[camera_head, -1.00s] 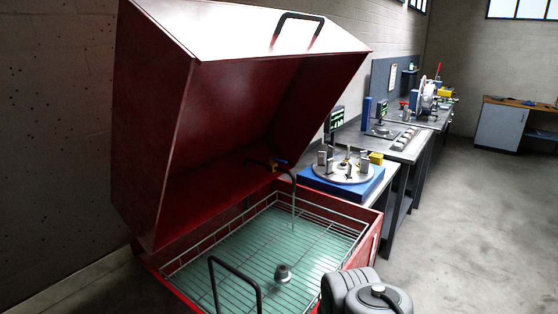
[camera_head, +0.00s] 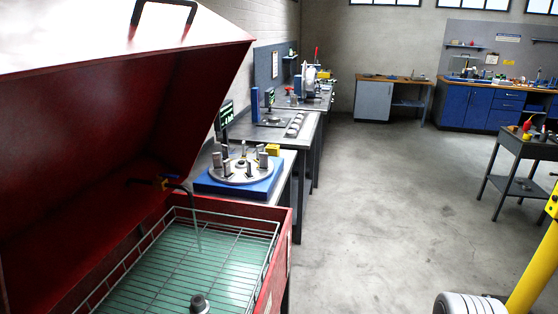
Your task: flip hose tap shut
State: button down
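The lever looks roughly level, pointing right; I cannot tell from this whether the tap is open or shut. A dark hose (camera_head: 183,189) arches from the tap to the right and bends down over the wire basket (camera_head: 235,233). A thin pale line hangs below its end; I cannot tell whether it is liquid or a nozzle.
The raised red lid (camera_head: 120,55) overhangs the tap. A metal part (camera_head: 199,303) sits in the basket. A bench with a blue-based round fixture (camera_head: 240,172) stands behind the washer. A yellow post (camera_head: 530,265) stands at right. The middle floor is clear.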

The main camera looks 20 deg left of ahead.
aim_at(159, 176)
jog(key=z, duration=0.55)
jog(key=i, duration=1.9)
jog(key=u, duration=4.2)
